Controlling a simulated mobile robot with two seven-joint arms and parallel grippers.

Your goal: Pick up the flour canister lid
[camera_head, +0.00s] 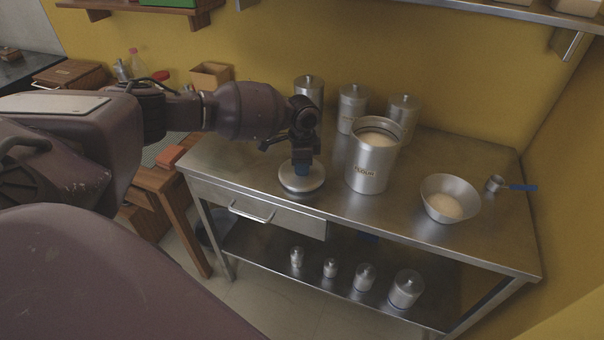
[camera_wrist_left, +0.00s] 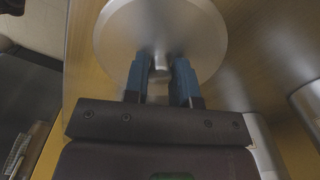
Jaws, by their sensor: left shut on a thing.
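The flour canister (camera_head: 371,164) stands open on the steel table, with pale flour showing inside its rim. Its round steel lid (camera_head: 302,181) is to the left of the canister, at or just above the table top; I cannot tell whether it touches. My left gripper (camera_head: 301,168) points down over the lid, its blue fingers shut on the knob at the lid's centre. In the left wrist view the lid (camera_wrist_left: 160,32) fills the top middle, with the fingers (camera_wrist_left: 160,68) on either side of the knob. My right gripper is not in view.
A steel bowl (camera_head: 449,199) with flour and a blue-handled scoop (camera_head: 511,185) are on the table's right. Several lidded canisters stand at the back, one being the middle canister (camera_head: 352,105). Small canisters stand on the lower shelf (camera_head: 270,255). The table front between lid and bowl is clear.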

